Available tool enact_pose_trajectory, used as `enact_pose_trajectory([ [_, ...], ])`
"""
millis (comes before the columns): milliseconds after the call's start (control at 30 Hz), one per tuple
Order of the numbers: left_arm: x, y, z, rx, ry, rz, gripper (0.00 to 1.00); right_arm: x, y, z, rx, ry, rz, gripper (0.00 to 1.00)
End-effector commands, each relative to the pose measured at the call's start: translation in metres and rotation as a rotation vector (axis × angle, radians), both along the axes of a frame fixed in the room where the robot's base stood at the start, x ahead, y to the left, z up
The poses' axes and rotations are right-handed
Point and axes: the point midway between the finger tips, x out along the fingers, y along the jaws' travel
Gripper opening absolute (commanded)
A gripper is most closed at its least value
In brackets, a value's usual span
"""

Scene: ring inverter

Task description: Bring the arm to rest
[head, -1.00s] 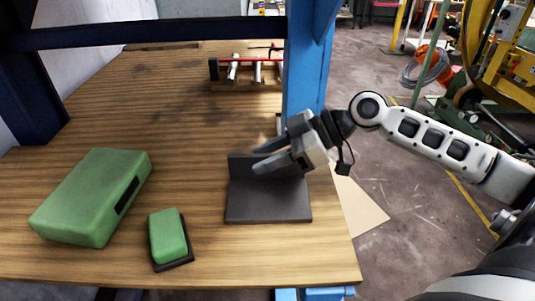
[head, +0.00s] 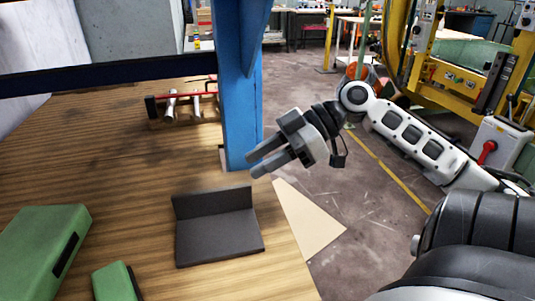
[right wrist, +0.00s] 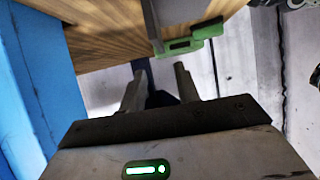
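My right gripper (head: 254,164) is open and empty, with a gap between its two fingers. In the head view it appears above and right of the dark L-shaped bracket (head: 220,240), apart from it, near the blue post. In the right wrist view both fingers (right wrist: 159,84) stand apart with nothing between them. My right arm reaches in from the right, bent at the elbow. The bracket stands empty on the wooden table (head: 100,150). My left gripper is not in view.
A large green case (head: 40,250) and a small green block (head: 113,283) lie at the table's left front. A blue post (head: 240,100) rises close to my right gripper. A red-barred rack (head: 185,100) sits farther back. Open floor lies right of the table.

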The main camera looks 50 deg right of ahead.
Motion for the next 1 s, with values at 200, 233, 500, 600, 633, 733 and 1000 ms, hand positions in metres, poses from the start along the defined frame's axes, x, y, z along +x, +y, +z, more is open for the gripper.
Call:
enact_pose_trajectory([
  [200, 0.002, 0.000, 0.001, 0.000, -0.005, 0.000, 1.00, -0.005, -0.008, 0.005, 0.001, 0.001, 0.000, 0.32],
  [233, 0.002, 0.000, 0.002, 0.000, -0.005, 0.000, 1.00, -0.005, -0.008, 0.005, 0.001, 0.001, 0.000, 0.32],
  [500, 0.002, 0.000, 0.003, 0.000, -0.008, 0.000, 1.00, -0.005, -0.008, 0.004, 0.001, 0.001, 0.000, 0.32],
  [600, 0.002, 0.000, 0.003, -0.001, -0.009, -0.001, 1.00, -0.005, -0.008, 0.005, 0.001, 0.001, 0.000, 0.32],
  [633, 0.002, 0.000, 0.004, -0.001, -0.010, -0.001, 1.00, -0.005, -0.008, 0.005, 0.001, 0.001, 0.000, 0.32],
  [733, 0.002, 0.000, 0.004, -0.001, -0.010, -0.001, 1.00, -0.005, -0.007, 0.004, 0.000, 0.000, 0.001, 0.32],
  [1000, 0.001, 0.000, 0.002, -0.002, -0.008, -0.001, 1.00, 0.005, 0.010, -0.007, -0.003, 0.002, 0.004, 0.32],
])
